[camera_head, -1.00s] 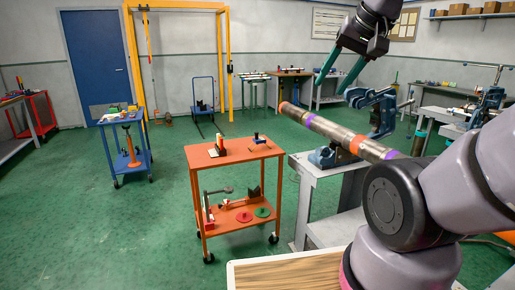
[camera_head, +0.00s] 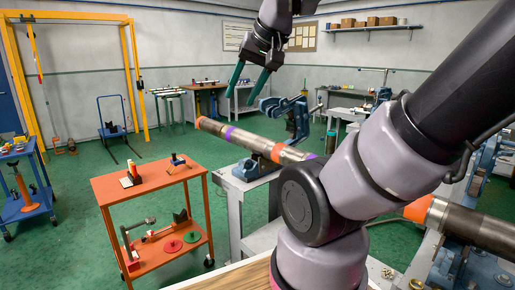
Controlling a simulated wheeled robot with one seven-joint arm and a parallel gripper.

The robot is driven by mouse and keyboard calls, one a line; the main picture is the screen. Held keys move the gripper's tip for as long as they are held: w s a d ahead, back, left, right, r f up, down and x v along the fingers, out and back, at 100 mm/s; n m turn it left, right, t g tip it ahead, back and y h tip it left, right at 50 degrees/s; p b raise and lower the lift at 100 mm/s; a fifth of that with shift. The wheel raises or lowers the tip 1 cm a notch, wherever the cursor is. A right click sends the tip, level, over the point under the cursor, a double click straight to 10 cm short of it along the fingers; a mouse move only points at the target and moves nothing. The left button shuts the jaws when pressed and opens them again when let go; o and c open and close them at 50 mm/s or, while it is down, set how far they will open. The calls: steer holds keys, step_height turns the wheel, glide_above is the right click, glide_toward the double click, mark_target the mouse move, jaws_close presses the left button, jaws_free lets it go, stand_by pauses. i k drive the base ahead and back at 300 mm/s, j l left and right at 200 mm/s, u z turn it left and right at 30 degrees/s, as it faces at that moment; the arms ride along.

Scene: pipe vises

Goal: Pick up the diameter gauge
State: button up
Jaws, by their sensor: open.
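I cannot tell for sure which thing is the diameter gauge. A small blue and dark tool (camera_head: 178,160) stands on the top of the orange cart (camera_head: 150,184), beside a small upright item (camera_head: 131,177) in white, yellow and orange. On the cart's lower shelf stands a red piece with a grey arm (camera_head: 137,226). My gripper (camera_head: 246,85) hangs at the upper middle, fingers spread, apart and empty. In the picture its fingertips lie above the banded pipe, up and to the right of the cart.
A pipe with coloured bands (camera_head: 242,139) lies in a blue vise (camera_head: 250,168) on a grey bench right of the cart. Another pipe (camera_head: 470,224) lies at the right. A green disc (camera_head: 192,237) and a red disc (camera_head: 172,246) lie on the lower shelf. Green floor is clear behind the cart.

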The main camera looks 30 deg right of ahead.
mark_target(175, 161)
steer(key=i+u, duration=0.2)
steer(key=i, duration=0.7)
steer(key=i+l+u, duration=0.1)
steer(key=i+u, duration=0.15)
steer(key=i, duration=0.6)
